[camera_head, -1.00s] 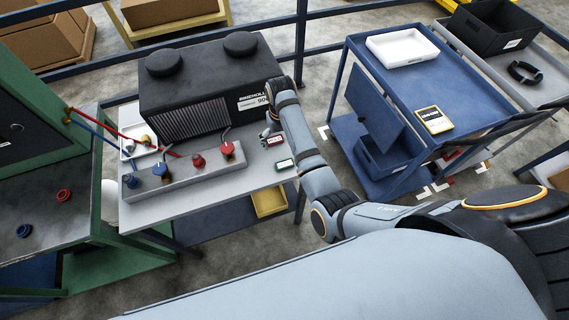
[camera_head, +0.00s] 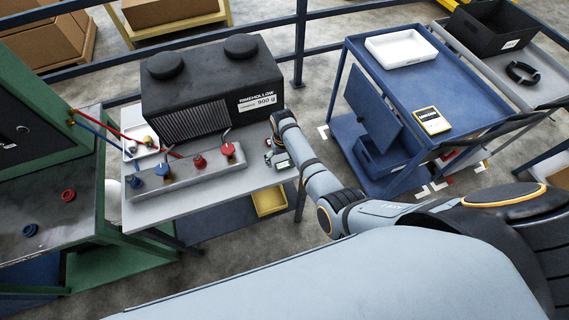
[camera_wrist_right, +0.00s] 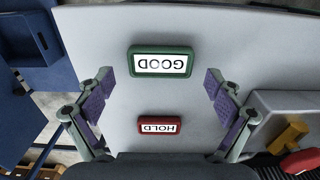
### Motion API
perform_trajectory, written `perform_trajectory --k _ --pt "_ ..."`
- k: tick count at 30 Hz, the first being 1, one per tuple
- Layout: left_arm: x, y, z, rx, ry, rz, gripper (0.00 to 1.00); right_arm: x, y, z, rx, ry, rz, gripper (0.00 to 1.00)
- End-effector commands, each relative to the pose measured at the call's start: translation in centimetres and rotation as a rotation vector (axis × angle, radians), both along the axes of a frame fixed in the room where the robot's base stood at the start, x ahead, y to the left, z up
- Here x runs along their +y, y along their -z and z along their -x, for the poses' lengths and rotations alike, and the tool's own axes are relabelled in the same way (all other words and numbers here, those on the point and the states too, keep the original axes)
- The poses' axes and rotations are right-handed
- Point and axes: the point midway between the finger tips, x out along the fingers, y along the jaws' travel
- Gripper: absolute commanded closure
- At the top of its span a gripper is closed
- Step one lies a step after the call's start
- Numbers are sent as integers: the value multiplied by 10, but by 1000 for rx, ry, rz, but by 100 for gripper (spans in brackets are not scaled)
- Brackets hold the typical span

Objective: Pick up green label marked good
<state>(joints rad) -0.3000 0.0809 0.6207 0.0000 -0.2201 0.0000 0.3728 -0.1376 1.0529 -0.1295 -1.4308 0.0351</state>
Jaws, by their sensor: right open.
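A green label marked GOOD (camera_wrist_right: 160,52) lies flat on the grey bench top, upside down in the right wrist view. It also shows in the head view (camera_head: 284,164) near the bench's right edge, partly hidden by my right gripper (camera_head: 275,156). A red label marked HOLD (camera_wrist_right: 159,125) lies nearer the gripper's palm in the wrist view. My right gripper (camera_wrist_right: 158,84) is open and empty above the bench, its purple-padded fingers to either side of the green label and apart from it. My left gripper is not in view.
The grey bench (camera_head: 210,199) bears a black Rimehollow unit (camera_head: 205,90) and a grey block (camera_head: 180,183) with red and blue fittings. A green stand is at left.

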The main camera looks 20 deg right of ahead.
Motion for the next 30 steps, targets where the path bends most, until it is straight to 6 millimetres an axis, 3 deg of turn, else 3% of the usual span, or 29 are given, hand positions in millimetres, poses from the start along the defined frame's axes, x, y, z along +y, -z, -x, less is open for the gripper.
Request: perform_trajectory --k 6,17,26,30 --pt "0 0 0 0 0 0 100 0 2 0 -1 0 0 8" --pt "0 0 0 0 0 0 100 0 2 0 -1 0 0 53" --pt "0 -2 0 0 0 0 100 0 0 0 -1 0 0 54" --pt "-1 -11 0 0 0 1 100 -1 -10 -2 -1 0 0 54"
